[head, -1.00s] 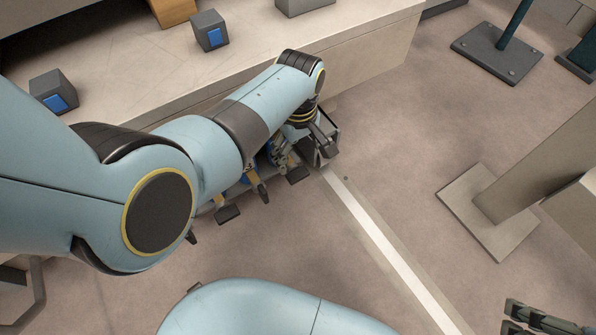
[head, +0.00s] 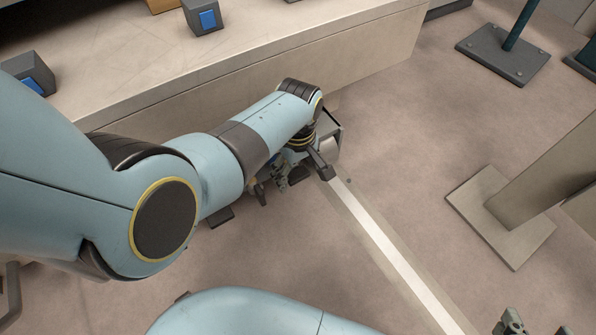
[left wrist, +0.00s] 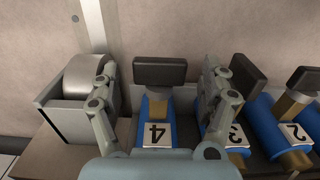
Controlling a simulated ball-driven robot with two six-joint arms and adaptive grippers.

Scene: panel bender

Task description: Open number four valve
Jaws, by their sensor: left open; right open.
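The number four valve (left wrist: 154,134) has a blue body, a white plate marked 4 and a brass stem. Its dark handle (left wrist: 160,71) stands at the top of the stem in the left wrist view. My left gripper (left wrist: 160,84) is open, with one finger on each side of the handle; I cannot tell whether they touch it. In the head view my left gripper (head: 288,172) is low beside the bench, and my arm mostly hides the valves. My right gripper (head: 535,330) is only partly seen at the bottom right edge, away from the valves.
Number three valve (left wrist: 236,140) and number two valve (left wrist: 296,131) stand close on the right. A grey box with a metal roller (left wrist: 85,77) is close on the left. A beige bench (head: 270,75) runs behind; a post base (head: 500,215) stands right.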

